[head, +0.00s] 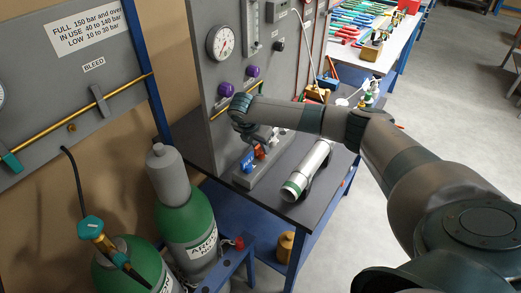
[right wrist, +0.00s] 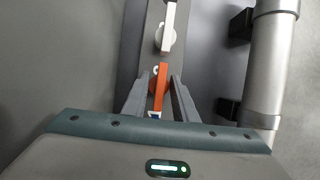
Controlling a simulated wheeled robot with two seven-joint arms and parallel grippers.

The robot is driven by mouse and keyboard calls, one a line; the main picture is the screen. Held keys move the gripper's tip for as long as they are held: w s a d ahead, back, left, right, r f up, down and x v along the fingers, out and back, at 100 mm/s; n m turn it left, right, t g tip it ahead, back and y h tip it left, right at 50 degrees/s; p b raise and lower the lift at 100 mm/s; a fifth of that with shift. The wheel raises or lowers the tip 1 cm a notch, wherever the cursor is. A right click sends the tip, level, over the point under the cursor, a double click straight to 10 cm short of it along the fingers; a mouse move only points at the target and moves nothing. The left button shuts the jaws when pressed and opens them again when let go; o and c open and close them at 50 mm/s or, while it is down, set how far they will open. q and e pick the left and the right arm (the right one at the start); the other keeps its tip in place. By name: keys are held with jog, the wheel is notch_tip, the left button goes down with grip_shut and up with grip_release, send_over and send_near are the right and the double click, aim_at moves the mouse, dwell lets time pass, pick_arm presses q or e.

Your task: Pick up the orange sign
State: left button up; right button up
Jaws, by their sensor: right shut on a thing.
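The orange sign (right wrist: 158,88) is a narrow upright plate between the two fingers of my right gripper (right wrist: 159,78). The fingers are shut on it. In the head view the orange sign (head: 260,152) shows just below my right gripper (head: 262,139), over the grey strip on the bench. I cannot tell whether its lower edge still touches the strip. My left gripper is not in view.
A blue sign (head: 248,162) stands beside the orange one, and a white sign (right wrist: 168,28) stands farther along the strip (right wrist: 152,30). A metal cylinder (head: 309,168) lies to the right on the bench. A gauge panel (head: 205,80) rises close on the left.

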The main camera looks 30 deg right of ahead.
jog(key=shift+r, duration=0.1)
jog(key=shift+r+b, duration=0.4)
jog(key=shift+r, duration=0.15)
grip_shut()
notch_tip(320, 180, up, 2)
jog(key=shift+w+r+b, duration=0.1)
jog(key=shift+b, duration=0.45)
jog(key=s+d+r+b, duration=0.3)
jog(key=s+d+r, duration=0.4)
jog(key=s, duration=0.2)
jog(key=shift+d+r, duration=0.25)
jog(key=shift+r, duration=0.05)
jog(key=shift+f, duration=0.15)
